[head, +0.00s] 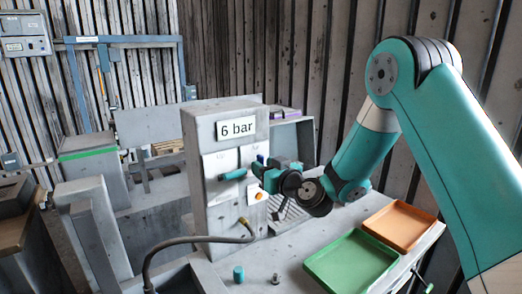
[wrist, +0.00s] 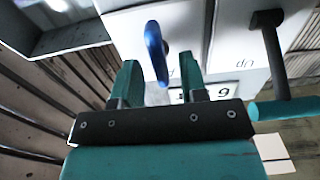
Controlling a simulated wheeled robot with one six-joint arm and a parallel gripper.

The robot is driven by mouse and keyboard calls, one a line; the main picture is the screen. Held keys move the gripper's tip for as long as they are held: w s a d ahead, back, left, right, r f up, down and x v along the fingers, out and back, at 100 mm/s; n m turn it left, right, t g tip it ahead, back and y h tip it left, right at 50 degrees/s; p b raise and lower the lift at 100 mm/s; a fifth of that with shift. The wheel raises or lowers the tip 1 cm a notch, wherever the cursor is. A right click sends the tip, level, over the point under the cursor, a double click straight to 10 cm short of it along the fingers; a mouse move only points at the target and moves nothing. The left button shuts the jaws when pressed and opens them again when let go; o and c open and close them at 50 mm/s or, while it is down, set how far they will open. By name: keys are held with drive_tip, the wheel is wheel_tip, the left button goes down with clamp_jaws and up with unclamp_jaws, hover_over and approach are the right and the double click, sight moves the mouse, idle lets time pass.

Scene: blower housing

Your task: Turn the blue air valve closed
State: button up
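The blue air valve (wrist: 156,52) is an elongated blue handle on the light front plate of the grey housing (head: 205,205). In the wrist view it stands between the two teal fingers of my gripper (wrist: 160,65). A gap shows on both sides of it, and I cannot tell how deep it sits between the fingers. My gripper (head: 264,177) is open, close in front of the housing's panel. In the head view the fingers mostly hide the valve. A lever with a teal grip (head: 232,174) sticks out to its left; it also shows at the right in the wrist view (wrist: 285,108).
A hose (head: 190,240) runs from the housing. A teal cylinder (head: 239,274) and small metal part (head: 275,280) stand in front. Green (head: 352,262) and orange (head: 400,227) trays lie right.

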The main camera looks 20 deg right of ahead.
drive_tip(key=shift+p+x, duration=0.45)
drive_tip(key=shift+x, duration=0.5)
clamp_jaws()
